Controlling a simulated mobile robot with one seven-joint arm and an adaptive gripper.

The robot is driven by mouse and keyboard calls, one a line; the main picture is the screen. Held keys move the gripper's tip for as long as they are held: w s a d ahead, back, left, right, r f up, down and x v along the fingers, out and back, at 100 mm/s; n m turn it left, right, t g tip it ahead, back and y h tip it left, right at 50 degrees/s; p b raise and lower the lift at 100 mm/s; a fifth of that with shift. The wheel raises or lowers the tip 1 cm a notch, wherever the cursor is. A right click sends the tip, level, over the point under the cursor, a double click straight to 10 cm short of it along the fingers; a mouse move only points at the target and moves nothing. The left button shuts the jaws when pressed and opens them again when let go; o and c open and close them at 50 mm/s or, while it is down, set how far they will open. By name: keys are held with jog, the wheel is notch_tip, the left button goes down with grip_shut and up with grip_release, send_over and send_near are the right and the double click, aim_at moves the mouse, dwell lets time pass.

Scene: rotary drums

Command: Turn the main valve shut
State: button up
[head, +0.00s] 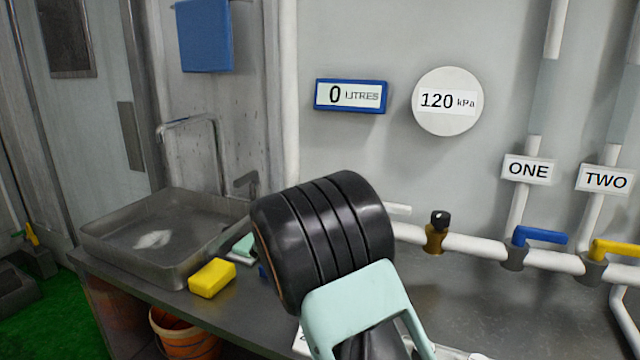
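No valve in the head view carries a readable "main" label, so I cannot tell for sure which one is the main valve. A brass fitting with a black knob (437,232) sits on the white horizontal pipe (474,246), right of my arm. Farther right on the same pipe are a valve with a blue handle (540,236) below the sign ONE and a valve with a yellow handle (615,249) below the sign TWO. Both handles point right, roughly along the pipe. My black and mint-green arm fills the lower middle and hides part of the pipe and counter. My gripper fingers do not show.
A counter display (350,95) reads 0 litres and a round gauge (447,101) reads 120 kPa. A steel sink (165,240) and a yellow sponge (212,278) are at left. An orange bucket (184,335) stands below.

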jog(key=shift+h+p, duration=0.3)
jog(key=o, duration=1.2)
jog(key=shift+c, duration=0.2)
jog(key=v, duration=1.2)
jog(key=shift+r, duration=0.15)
